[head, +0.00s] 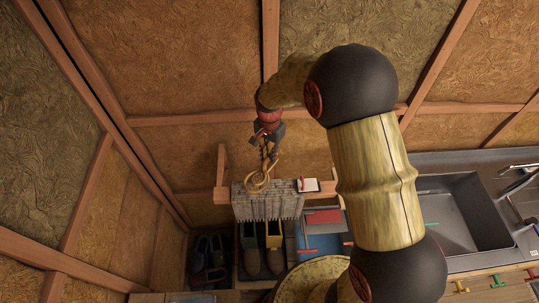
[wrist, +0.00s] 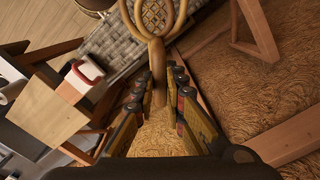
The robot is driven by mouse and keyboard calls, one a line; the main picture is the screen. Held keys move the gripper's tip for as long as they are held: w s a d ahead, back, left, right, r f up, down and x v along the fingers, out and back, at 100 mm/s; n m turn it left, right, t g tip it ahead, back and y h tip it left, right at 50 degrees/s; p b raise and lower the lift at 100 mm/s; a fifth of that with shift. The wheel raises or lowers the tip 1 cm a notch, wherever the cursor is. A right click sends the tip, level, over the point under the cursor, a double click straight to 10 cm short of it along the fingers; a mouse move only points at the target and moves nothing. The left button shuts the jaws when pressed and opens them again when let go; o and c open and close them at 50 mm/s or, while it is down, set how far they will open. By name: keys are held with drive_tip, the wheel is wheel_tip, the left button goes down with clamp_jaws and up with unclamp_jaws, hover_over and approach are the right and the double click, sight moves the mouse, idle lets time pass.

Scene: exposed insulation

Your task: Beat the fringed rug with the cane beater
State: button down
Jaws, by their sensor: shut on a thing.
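The cane beater (head: 258,181) is a golden looped thing held below my gripper (head: 268,140), in front of the rug in the head view. In the wrist view my gripper (wrist: 165,98) is shut on the beater's handle, and its woven head (wrist: 155,18) points away at the top. The fringed rug (head: 270,200) is grey and woven, and hangs over a wooden rail with its fringe down. Part of the rug (wrist: 125,50) shows left of the beater in the wrist view. I cannot tell whether the beater touches the rug.
A red and white item (head: 308,185) sits right of the rug. Shoes (head: 207,255) and boots in cubbies are below. A sink (head: 450,210) in a counter is at the right. Timber-framed insulation walls (head: 195,60) close in behind and at the left.

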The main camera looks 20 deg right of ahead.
sight(270, 164)
wheel_tip(270, 164, down, 6)
drive_tip(key=b, duration=0.4)
drive_tip(key=shift+f, duration=0.2)
wheel_tip(270, 164, up, 7)
drive_tip(key=p, duration=0.3)
drive_tip(key=shift+f+p, duration=0.1)
drive_tip(key=shift+p, duration=0.25)
drive_tip(key=shift+f, duration=0.15)
wheel_tip(270, 164, down, 7)
drive_tip(key=b, duration=0.4)
drive_tip(key=shift+b, duration=0.35)
wheel_tip(270, 164, up, 6)
drive_tip(key=p, duration=0.3)
drive_tip(key=shift+r+p, duration=0.2)
drive_tip(key=shift+p, duration=0.2)
drive_tip(key=shift+r, duration=0.4)
drive_tip(key=shift+f, duration=0.1)
